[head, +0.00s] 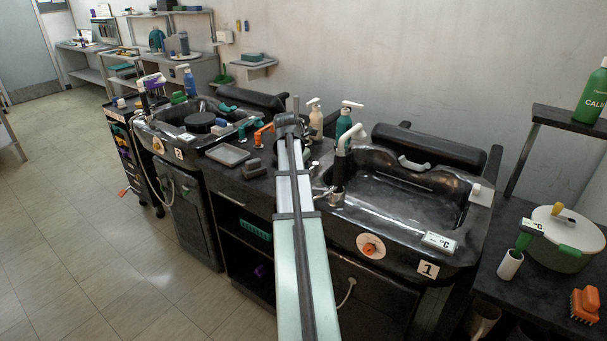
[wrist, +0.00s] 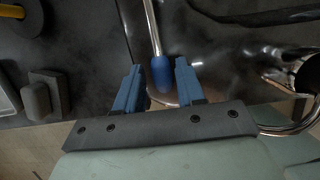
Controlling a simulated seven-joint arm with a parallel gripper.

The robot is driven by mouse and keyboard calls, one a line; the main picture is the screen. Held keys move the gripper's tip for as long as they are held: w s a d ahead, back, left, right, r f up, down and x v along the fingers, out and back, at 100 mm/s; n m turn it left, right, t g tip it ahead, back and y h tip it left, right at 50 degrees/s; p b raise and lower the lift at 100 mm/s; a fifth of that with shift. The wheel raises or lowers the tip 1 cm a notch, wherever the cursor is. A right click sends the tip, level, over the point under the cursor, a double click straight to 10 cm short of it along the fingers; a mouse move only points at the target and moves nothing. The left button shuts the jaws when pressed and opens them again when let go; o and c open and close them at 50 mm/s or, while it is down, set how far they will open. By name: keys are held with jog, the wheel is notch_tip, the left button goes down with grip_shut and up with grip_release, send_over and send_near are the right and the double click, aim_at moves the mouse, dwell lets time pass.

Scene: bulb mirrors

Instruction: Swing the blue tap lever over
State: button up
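The tap lever is a thin metal rod ending in a blue knob (wrist: 162,73), seen in the wrist view, pointing toward my gripper. My gripper (wrist: 160,67) is open, with one blue finger on each side of the knob. A small gap shows between the knob and each finger, closer on the right. I cannot tell from this view how deep the knob sits between the fingers. In the head view my arm hides the blue lever and the fingers.
A black basin marked 1 (head: 395,205) with a metal spout (head: 336,196) is right of my arm. An orange handle (head: 262,133) and a dark tray (head: 228,154) are left of it. Pump bottles (head: 344,124) stand behind. A curved metal pipe (wrist: 290,125) is close to my gripper's right.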

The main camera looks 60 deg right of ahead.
jog(key=shift+o, duration=0.7)
jog(key=shift+r, duration=0.1)
jog(key=shift+r, duration=2.9)
jog(key=shift+r, duration=0.1)
jog(key=v, duration=1.3)
jog(key=shift+r, duration=0.3)
jog(key=shift+a, duration=0.2)
